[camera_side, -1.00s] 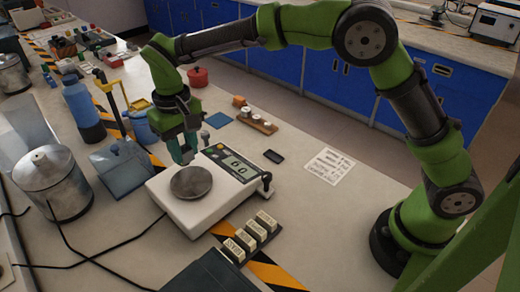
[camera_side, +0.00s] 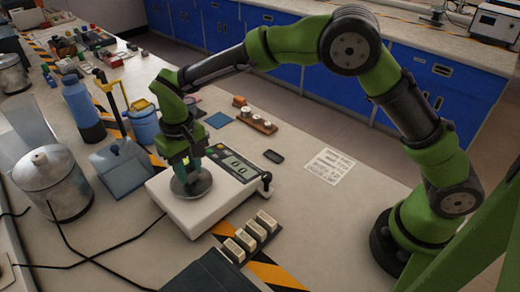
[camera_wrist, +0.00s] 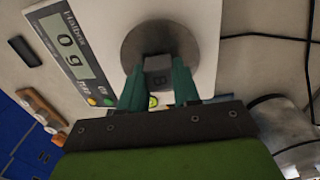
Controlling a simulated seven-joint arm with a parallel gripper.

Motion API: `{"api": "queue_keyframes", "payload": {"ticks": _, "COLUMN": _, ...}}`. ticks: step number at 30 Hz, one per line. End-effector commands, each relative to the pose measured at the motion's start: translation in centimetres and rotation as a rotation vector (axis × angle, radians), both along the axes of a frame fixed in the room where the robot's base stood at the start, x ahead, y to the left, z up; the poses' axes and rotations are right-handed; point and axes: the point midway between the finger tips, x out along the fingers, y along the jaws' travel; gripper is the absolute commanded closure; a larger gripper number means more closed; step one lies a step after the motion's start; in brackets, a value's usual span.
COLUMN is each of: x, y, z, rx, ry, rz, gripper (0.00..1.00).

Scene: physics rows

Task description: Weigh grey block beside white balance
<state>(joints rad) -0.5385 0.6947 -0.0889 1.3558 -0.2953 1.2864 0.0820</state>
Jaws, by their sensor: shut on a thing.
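The white balance (camera_side: 204,212) stands on the bench in the side view, with a round metal pan and a display panel; it also shows in the wrist view (camera_wrist: 203,18). Its display (camera_wrist: 71,46) reads 0 g. My gripper (camera_side: 186,176) is over the pan (camera_side: 196,191). In the wrist view my gripper (camera_wrist: 159,88) is shut on the grey block (camera_wrist: 158,72), which is small, dark grey and marked on its face. The block is in front of the pan in that view. I cannot tell whether it touches the pan. In the side view the fingers hide the block.
Several labelled pale blocks (camera_side: 245,239) stand in a dark rack in front of the balance. A metal pot (camera_side: 55,183), a blue dustpan-like object (camera_side: 121,168) and a blue bottle (camera_side: 84,110) stand left. A paper sheet (camera_side: 329,166) lies on clear bench at right.

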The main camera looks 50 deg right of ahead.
Motion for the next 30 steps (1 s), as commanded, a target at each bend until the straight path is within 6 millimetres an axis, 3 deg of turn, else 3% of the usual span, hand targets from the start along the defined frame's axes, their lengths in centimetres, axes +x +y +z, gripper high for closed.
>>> {"api": "queue_keyframes", "payload": {"ticks": 30, "x": 0.0, "y": -0.01, "z": -0.66, "rx": 0.0, "ry": 0.0, "rz": -0.001, "gripper": 1.0}}
